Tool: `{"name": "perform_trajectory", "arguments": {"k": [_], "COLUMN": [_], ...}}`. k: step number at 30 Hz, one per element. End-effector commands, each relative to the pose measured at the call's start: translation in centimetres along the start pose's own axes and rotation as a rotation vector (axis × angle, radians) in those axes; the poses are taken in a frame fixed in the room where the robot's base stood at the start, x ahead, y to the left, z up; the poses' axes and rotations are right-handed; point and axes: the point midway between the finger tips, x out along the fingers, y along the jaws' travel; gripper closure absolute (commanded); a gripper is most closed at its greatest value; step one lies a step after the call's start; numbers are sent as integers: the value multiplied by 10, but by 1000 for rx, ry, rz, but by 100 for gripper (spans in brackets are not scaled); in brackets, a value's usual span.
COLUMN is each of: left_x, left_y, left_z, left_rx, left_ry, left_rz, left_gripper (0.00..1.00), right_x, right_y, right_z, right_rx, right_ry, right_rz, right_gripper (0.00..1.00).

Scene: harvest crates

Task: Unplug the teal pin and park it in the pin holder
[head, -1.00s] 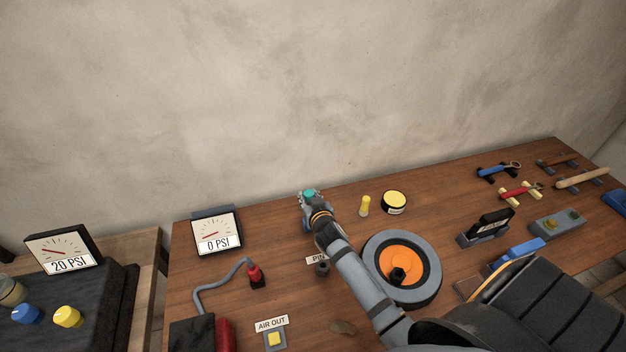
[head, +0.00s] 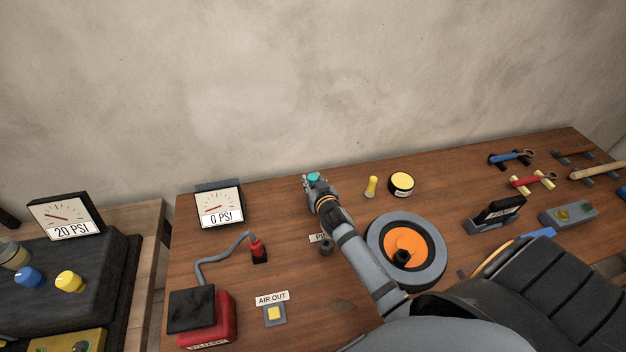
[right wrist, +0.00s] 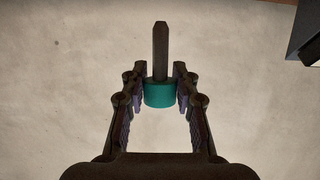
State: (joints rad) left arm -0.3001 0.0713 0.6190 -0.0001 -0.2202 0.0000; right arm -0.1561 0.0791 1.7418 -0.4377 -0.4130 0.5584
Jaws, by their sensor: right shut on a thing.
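The teal pin (head: 314,177) is held in my right gripper (head: 317,186), near the back edge of the bench. In the right wrist view the pin's teal collar (right wrist: 160,94) sits between the two fingertips, with its dark shaft pointing up in the picture, against the plain wall. The pin holder (head: 326,247) looks like a small dark cylinder beside a partly covered "PIN" label (head: 318,238), just left of my right forearm. My left gripper is not in view.
A wheel with an orange hub (head: 440,262) lies right of my forearm. A yellow bottle (head: 371,187) and a round yellow tin (head: 401,183) stand behind it. A 0 PSI gauge (head: 219,207), a red pump (head: 215,325) with hose and an AIR OUT button (head: 274,314) are left.

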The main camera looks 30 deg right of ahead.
Motion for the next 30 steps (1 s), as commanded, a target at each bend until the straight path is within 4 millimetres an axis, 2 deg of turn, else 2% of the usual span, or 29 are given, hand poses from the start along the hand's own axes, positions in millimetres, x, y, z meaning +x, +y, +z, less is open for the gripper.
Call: {"name": "perform_trajectory", "arguments": {"k": [1, 7, 30], "left_x": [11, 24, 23], "left_y": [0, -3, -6], "left_z": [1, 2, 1], "left_rx": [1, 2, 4], "left_ry": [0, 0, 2], "left_rz": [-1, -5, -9], "left_gripper": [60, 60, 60], "right_x": [4, 9, 8], "right_y": [0, 0, 0], "right_z": [11, 24, 24], "right_rx": [0, 1, 1], "right_ry": [0, 1, 1], "right_rz": [0, 0, 0], "right_gripper": [100, 100, 100]}}
